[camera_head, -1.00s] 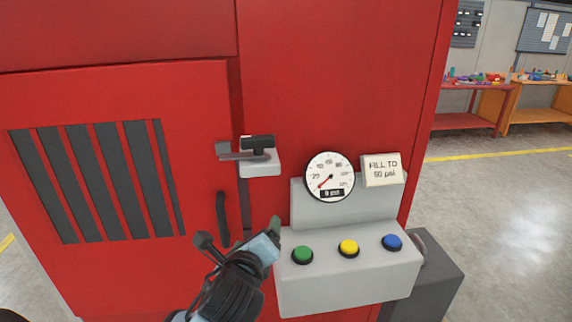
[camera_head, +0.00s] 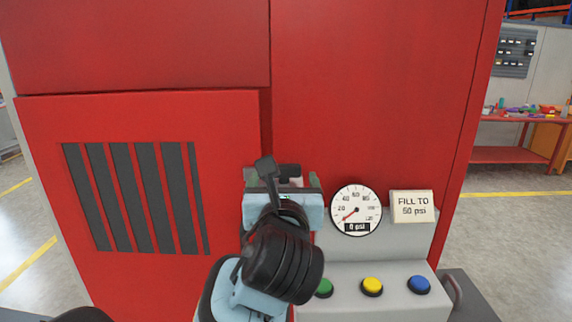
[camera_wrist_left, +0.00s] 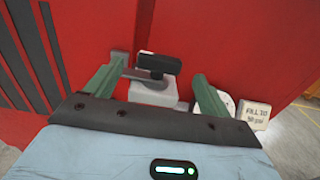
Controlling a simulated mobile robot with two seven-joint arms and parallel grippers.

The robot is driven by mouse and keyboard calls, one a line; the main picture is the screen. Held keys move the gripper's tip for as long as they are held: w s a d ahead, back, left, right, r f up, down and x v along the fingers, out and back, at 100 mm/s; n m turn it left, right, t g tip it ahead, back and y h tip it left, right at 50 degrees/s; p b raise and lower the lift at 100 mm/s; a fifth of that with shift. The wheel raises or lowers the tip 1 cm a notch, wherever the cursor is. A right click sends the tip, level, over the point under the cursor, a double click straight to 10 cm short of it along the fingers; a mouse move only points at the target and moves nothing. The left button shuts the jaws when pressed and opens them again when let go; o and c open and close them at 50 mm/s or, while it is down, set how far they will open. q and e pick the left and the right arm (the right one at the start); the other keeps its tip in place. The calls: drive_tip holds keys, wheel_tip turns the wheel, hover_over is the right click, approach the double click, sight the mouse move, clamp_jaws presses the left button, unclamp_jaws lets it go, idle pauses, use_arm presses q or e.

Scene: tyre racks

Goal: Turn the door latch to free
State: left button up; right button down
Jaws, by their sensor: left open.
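The door latch has a black handle (camera_wrist_left: 158,63) on a light grey base (camera_wrist_left: 153,94), seen in the left wrist view. Its grey bar reaches left toward the red door (camera_head: 90,120). My left gripper (camera_wrist_left: 155,80) is open, with one green finger on each side of the latch. I cannot tell whether either finger touches it. My right gripper is not in view.
Right of the latch are a round gauge (camera_head: 356,210) reading 0 psi and a "FILL TO 50 psi" sign (camera_head: 412,206). Below them is a grey panel (camera_head: 395,262) with green, yellow and blue buttons. Workbenches stand at the far right.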

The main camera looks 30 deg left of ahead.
sight(284, 172)
use_arm(q)
drive_tip(key=shift+w+a, duration=0.3)
drive_tip(key=shift+w, duration=0.05)
drive_tip(key=x, duration=0.7)
drive_tip(key=shift+f, duration=0.1)
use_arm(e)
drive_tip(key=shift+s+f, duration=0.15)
